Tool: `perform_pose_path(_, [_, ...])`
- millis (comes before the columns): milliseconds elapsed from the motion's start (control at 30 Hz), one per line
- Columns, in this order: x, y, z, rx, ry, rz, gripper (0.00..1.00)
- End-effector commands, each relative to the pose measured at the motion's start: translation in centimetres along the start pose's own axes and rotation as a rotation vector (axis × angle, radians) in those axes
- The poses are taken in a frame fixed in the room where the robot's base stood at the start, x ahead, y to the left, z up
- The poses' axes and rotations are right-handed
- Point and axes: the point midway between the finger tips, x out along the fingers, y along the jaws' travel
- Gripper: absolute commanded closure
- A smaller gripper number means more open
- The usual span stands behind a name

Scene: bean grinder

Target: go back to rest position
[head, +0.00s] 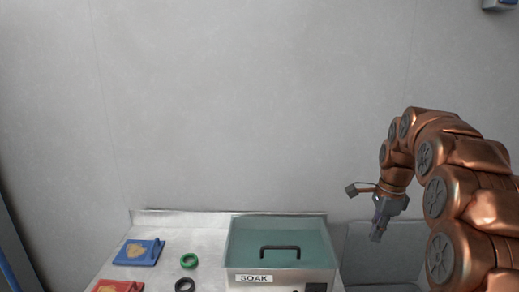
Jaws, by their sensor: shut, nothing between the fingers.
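My gripper (377,235) hangs at the end of my copper-coloured arm on the right side of the head view. It points down, shut and empty. It is to the right of the lidded box marked SOAK and looks clear of it.
The SOAK box (237,261) has a teal top with a dark handle (280,249). Left of it on the pale counter (203,225) lie a green ring (189,266), a black ring (177,286), a blue tray (121,259) and a red tray (103,289). A grey basin (400,240) is behind my gripper.

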Motion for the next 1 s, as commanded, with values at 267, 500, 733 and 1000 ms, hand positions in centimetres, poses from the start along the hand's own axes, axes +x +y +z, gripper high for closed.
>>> perform_pose_path(267, [-0.2, 7.4, 4.0, -0.364, 0.004, 0.039, 1.00])
perform_pose_path(500, [0.6, 14.3, 6.2, -0.672, 0.003, 0.078, 1.00])
perform_pose_path(733, [1.9, 21.2, 7.5, -0.963, -0.002, 0.115, 1.00])
perform_pose_path(1000, [4.3, 29.3, 8.1, -1.298, -0.017, 0.157, 1.00])
